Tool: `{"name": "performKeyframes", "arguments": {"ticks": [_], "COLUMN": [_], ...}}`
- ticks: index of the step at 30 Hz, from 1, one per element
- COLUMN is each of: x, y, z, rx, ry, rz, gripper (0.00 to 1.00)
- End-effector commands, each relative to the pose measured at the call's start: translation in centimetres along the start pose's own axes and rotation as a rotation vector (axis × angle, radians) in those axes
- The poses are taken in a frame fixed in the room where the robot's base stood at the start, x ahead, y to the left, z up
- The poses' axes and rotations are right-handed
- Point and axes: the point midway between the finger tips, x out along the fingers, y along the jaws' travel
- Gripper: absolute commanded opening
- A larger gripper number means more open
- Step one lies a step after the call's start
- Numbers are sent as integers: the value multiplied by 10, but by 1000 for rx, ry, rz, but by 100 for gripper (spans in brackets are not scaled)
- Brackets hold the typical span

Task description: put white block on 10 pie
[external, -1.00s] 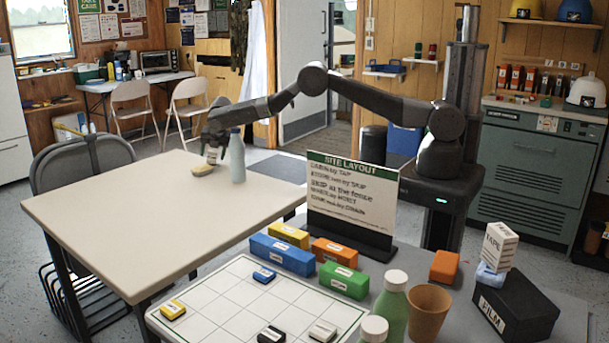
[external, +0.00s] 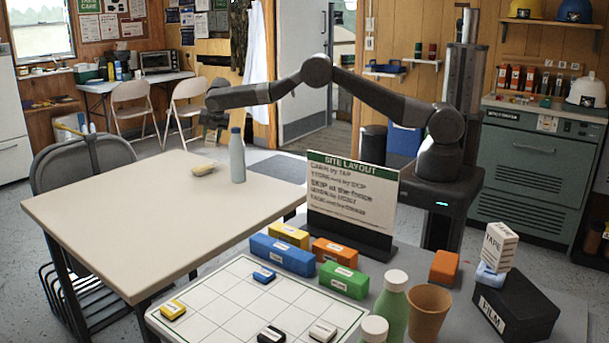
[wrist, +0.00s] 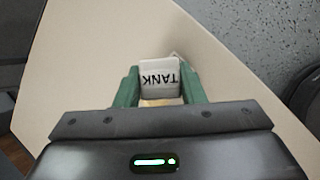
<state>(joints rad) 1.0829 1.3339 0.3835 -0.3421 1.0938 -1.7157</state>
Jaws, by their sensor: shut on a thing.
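My gripper (wrist: 160,88) is shut on a white block (wrist: 160,75) marked "TANK", between its green fingers in the wrist view. In the external view the gripper hangs above the far part of the large pale table (external: 130,215), and the block is hard to make out there. A yellowish sponge-like piece (external: 203,169) lies on that table below the gripper. Another white block (external: 322,331) lies on the gridded white board (external: 225,310), with yellow, blue and black blocks on other cells. I see nothing that I can identify as "10 pie".
A grey-white bottle (external: 237,157) stands beside the sponge-like piece. A "SITE LAYOUT" sign (external: 350,195) stands behind the board, with coloured blocks before it. Green bottles (external: 393,305), a brown cup (external: 428,312) and a black "FILM" box (external: 515,308) stand at right.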

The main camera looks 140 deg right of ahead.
Motion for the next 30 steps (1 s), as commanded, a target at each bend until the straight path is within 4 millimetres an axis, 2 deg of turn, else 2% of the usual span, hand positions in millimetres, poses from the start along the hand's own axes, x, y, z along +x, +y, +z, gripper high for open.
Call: {"name": "performKeyframes", "arguments": {"ticks": [3, 8, 21, 26, 30], "x": [-17, -29, -40, -40, -22], "y": [5, 11, 33, 36, 31], "z": [7, 9, -10, -14, -22], "rx": [-1, -80, -670, -775, -799], "ry": [0, -5, -84, -104, -107], "rz": [3, 19, 144, 161, 164], "gripper": [8, 8, 8, 8, 8]}}
